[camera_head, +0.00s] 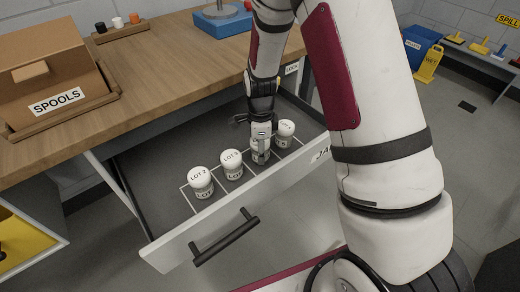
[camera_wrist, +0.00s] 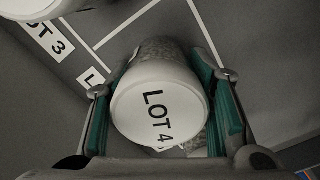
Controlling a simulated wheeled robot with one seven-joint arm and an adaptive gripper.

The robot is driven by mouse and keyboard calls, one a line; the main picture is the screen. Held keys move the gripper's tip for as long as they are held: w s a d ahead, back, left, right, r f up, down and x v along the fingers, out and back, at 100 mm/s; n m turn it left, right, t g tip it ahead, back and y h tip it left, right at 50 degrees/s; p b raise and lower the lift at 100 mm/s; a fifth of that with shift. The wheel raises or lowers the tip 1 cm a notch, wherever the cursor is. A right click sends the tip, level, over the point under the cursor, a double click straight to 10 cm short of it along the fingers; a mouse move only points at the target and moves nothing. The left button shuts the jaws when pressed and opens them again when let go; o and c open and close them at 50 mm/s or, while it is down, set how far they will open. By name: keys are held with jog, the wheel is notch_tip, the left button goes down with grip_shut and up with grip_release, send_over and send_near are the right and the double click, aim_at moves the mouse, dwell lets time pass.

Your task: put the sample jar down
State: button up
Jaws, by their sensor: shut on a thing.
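My gripper (camera_head: 261,138) reaches down into the open drawer (camera_head: 168,245) and is shut on a white-lidded jar (camera_head: 260,155). In the wrist view the jar's lid (camera_wrist: 158,108) reads LOT 4 and sits between the teal finger pads of my gripper (camera_wrist: 162,112). The jar is over the row of white-outlined cells, between the LOT 3 jar (camera_head: 232,163) and another white-lidded jar (camera_head: 285,131). I cannot tell whether its base touches the drawer floor. The LOT 2 jar (camera_head: 200,181) stands at the left of the row.
The drawer's front panel has a black handle (camera_head: 226,238). A cardboard SPOOLS box (camera_head: 48,75) and a blue block (camera_head: 222,22) are on the wooden bench (camera_head: 165,75) above. A neighbouring white lid (camera_wrist: 30,8) shows at the wrist view's upper left. The dark drawer floor behind the row is clear.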

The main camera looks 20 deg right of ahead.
jog(key=o, duration=1.2)
notch_tip(320, 180, up, 12)
jog(key=shift+r+p, duration=0.25)
jog(key=shift+p, duration=0.85)
